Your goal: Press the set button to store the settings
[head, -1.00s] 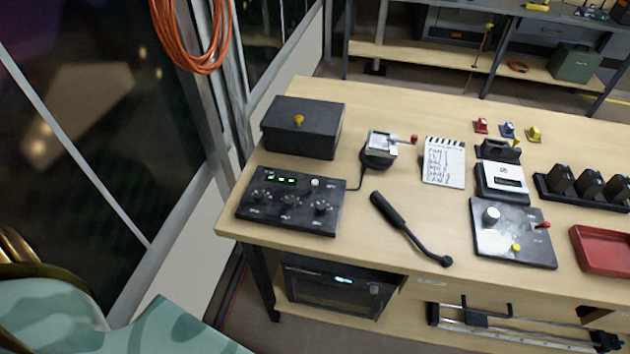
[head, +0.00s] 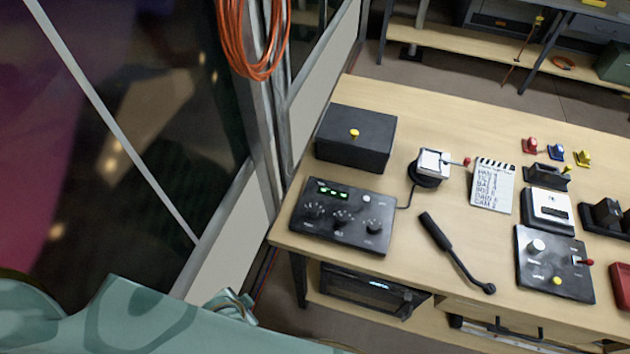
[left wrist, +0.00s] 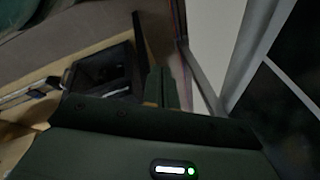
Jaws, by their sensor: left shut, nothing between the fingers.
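My left arm crosses the bottom left of the head view. My right gripper is in neither view.
The wooden table (head: 400,110) holds a black case (head: 355,140) behind the box. A window and wall post lie left of the table.

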